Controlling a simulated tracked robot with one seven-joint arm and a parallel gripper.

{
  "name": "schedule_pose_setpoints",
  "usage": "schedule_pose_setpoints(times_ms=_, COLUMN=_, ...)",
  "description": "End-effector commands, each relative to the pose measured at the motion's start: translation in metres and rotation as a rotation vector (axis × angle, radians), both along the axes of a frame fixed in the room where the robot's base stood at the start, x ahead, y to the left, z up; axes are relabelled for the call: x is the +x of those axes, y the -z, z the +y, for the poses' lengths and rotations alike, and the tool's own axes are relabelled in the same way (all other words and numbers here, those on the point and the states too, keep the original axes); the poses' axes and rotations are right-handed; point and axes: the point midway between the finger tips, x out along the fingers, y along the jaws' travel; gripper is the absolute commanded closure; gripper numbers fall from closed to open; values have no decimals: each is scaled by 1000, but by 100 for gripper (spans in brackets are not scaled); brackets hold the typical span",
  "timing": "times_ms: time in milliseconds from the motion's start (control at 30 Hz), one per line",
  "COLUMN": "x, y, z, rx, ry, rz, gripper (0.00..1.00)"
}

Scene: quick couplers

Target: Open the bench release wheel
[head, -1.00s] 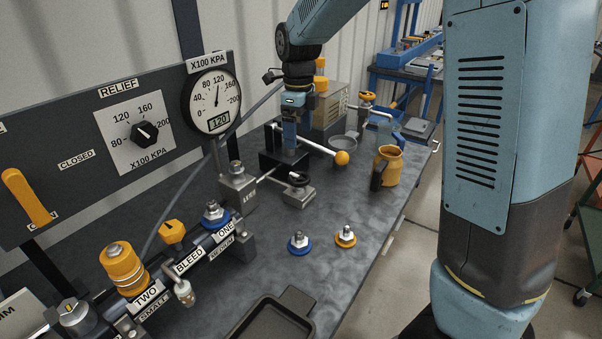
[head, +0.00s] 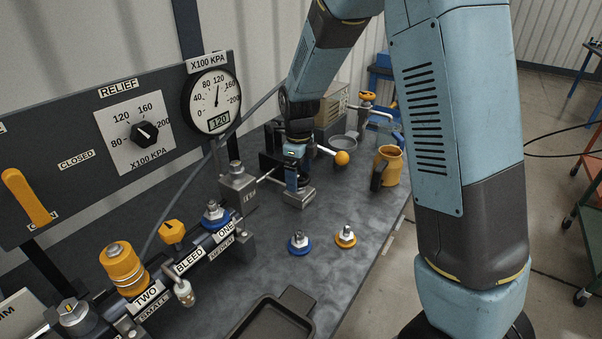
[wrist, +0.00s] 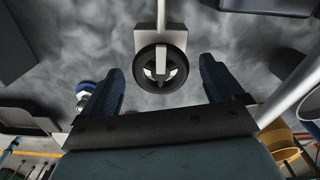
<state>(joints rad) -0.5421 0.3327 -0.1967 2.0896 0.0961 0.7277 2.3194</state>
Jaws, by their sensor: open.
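The bench release wheel (wrist: 160,69) is a small black handwheel with a pale spoked centre, on a grey metal block (head: 299,198) on the bench. In the wrist view it lies between the two dark blue fingers of my gripper (wrist: 161,68), with a gap on each side. My gripper is open and points down over the wheel; its height above it is hard to judge. In the head view my gripper (head: 292,178) mostly hides the wheel. A thin rod (head: 266,178) links the block to a larger grey valve body (head: 237,185).
A lever with an orange ball (head: 342,158) stands close behind, right of my gripper. An orange mug (head: 389,165) is further right. Blue (head: 299,242) and orange (head: 346,237) couplers stand on the bench in front. A gauge panel (head: 75,160) is at left.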

Motion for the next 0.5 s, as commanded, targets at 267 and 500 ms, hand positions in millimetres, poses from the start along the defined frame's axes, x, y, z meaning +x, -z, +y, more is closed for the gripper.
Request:
schedule_pose_setpoints(times_ms=267, x=0, y=1, z=0, rx=0, ry=1, rz=0, gripper=6)
schedule_pose_setpoints(times_ms=500, x=0, y=1, z=0, rx=0, ry=1, rz=0, gripper=28)
